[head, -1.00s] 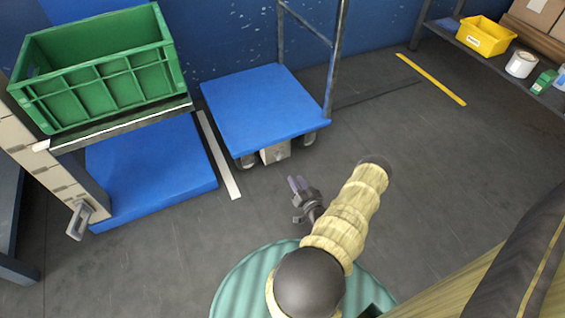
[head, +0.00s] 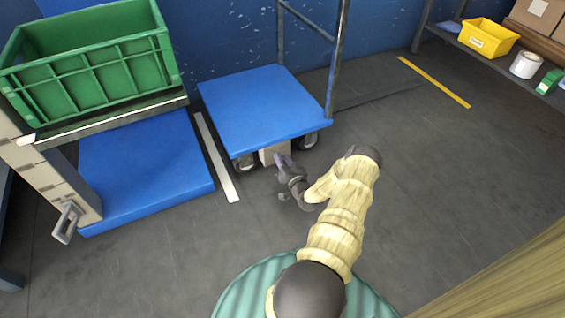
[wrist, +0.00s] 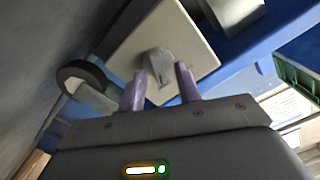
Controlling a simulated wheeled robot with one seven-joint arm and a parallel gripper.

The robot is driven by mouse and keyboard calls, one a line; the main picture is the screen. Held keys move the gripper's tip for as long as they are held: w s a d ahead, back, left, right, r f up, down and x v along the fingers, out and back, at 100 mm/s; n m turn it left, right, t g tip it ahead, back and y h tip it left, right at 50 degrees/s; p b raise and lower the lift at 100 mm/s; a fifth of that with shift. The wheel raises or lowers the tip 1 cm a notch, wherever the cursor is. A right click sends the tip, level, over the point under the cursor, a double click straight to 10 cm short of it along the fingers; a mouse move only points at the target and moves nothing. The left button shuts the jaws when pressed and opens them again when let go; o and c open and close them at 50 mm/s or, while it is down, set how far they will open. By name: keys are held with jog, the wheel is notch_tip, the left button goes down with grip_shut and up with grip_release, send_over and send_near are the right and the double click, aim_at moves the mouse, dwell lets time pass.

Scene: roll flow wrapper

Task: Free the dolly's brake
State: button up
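The dolly (head: 262,108) is a blue flat platform on casters with a metal frame at its back. Under its front edge is a pale box-like brake housing (head: 270,155), which also shows in the wrist view (wrist: 190,40). A grey lever or knob (wrist: 158,66) sticks out from the housing's face. My gripper (head: 284,162) is low in front of the housing. In the wrist view its two purple fingers (wrist: 160,88) are apart, one on each side of the grey lever. I cannot tell whether they touch it.
A caster (wrist: 85,85) sits beside the housing. A green crate (head: 90,75) stands on a shelf above a blue platform (head: 150,170) at left, with a grey handle (head: 67,222). A shelf with a yellow bin (head: 487,38) is at upper right. The floor at right is clear.

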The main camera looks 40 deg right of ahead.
jog(key=shift+c, duration=0.2)
grip_shut()
jog(key=shift+a, duration=0.1)
